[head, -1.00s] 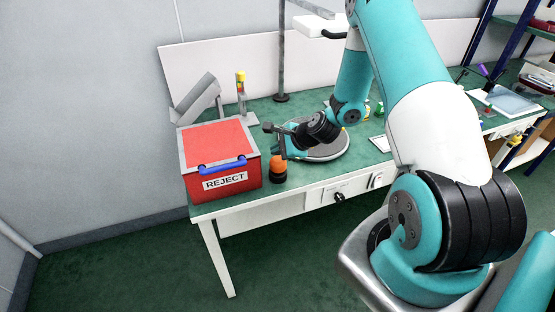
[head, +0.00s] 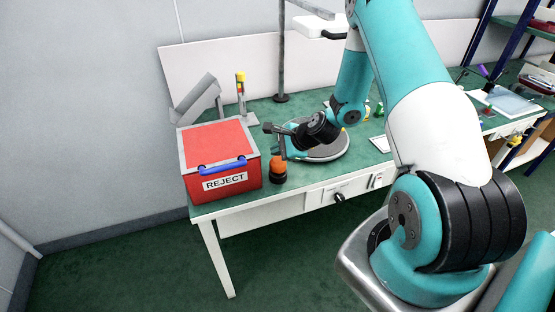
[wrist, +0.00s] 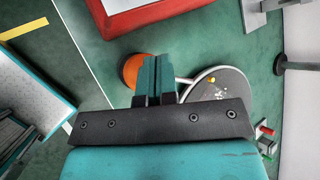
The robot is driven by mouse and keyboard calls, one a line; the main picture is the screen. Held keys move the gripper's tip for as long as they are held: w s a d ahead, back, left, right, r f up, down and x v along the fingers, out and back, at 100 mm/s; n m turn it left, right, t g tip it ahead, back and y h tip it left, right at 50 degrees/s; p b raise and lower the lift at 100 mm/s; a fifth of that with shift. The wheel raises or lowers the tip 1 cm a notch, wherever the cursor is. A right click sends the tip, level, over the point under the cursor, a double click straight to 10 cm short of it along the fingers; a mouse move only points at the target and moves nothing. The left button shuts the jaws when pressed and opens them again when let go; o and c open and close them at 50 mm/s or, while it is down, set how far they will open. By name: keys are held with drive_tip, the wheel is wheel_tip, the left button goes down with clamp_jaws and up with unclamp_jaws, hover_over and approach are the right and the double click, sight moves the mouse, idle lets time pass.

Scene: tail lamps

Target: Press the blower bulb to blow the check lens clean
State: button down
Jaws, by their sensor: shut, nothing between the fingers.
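The orange blower bulb (head: 278,166) stands upright in a dark base near the bench's front edge, just right of the reject bin. In the wrist view the bulb (wrist: 131,71) is partly hidden by my fingers. A pale tube (wrist: 184,81) runs from the bulb's side toward a dark round disc (wrist: 228,92) with pale specks and a yellow dot; I take it for the check lens. In the head view my arm partly covers this disc (head: 325,155). My gripper (head: 282,151) is shut and empty, its fingertips (wrist: 156,58) close above the bulb; contact cannot be told.
The red bin (head: 224,147) marked REJECT stands close left of the bulb. A post (head: 281,60) rises behind, and a small stand with coloured lights (head: 241,88) is at the back left. A tilted grey panel (head: 195,97) is behind the bin.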

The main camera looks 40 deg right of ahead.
sight(278, 161)
drive_tip(key=shift+f, duration=0.1)
idle(0.5)
drive_tip(key=shift+f+b, duration=0.3)
drive_tip(key=shift+f+b, duration=0.5)
drive_tip(key=shift+f, duration=0.25)
idle(0.7)
drive_tip(key=shift+r, duration=0.15)
drive_tip(key=shift+r+p, duration=0.95)
drive_tip(key=shift+r, duration=0.1)
drive_tip(key=shift+r+p, duration=2)
drive_tip(key=shift+r, duration=0.45)
drive_tip(key=shift+r, duration=0.1)
